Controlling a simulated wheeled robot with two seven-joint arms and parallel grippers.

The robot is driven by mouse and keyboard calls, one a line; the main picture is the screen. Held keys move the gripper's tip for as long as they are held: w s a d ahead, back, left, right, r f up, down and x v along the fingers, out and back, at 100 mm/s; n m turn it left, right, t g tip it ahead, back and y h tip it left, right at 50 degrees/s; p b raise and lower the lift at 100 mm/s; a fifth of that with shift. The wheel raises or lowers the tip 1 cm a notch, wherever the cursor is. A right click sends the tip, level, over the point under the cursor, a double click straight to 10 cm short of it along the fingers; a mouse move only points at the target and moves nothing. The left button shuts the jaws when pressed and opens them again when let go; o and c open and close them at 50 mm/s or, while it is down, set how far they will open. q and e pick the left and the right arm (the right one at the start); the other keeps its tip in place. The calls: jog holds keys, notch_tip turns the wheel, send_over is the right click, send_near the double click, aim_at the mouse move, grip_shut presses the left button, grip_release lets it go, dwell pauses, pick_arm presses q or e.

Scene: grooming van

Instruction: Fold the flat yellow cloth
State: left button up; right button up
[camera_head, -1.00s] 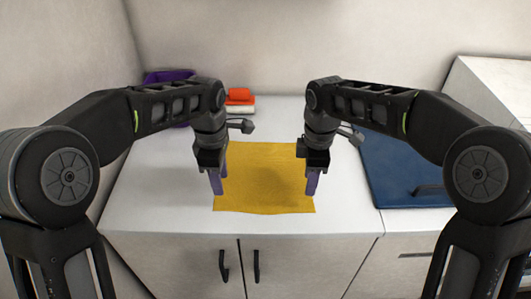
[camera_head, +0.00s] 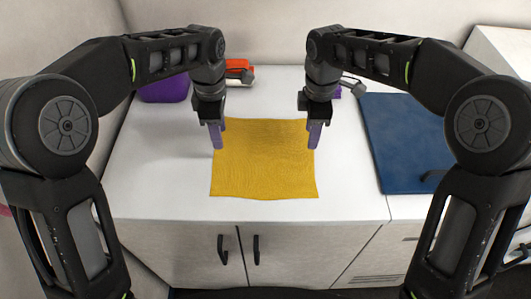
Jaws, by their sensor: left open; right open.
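The yellow cloth (camera_head: 265,165) lies flat and spread out on the white counter, with slightly wavy near and far edges. My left gripper (camera_head: 218,146) is open and empty at the cloth's left edge, about halfway along it in the picture. My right gripper (camera_head: 314,146) is open and empty at the cloth's right edge, at about the same level. The fingers point down. I cannot tell how far the fingertips are above the cloth. The grippers cover small parts of both side edges.
The white counter (camera_head: 160,185) is clear left of the cloth. A purple bin (camera_head: 164,90) and an orange item (camera_head: 238,65) stand behind my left arm. A blue mat (camera_head: 405,150) lies at the right. Another purple item shows partly behind my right wrist.

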aim_at(223, 155)
pick_arm(q)
jog(key=shift+f, duration=3.2)
pick_arm(e)
jog(key=shift+f, duration=3.2)
pick_arm(q)
jog(key=shift+f, duration=0.2)
pick_arm(e)
jog(key=shift+f, duration=0.25)
pick_arm(q)
jog(key=shift+r, duration=0.1)
jog(key=shift+c, duration=0.3)
pick_arm(e)
jog(key=shift+r, duration=0.15)
jog(key=shift+c, duration=0.3)
pick_arm(q)
jog(key=shift+c, duration=0.8)
pick_arm(e)
jog(key=shift+c, duration=0.8)
pick_arm(q)
grip_shut()
pick_arm(e)
grip_shut()
pick_arm(q)
jog(key=shift+r, duration=0.1)
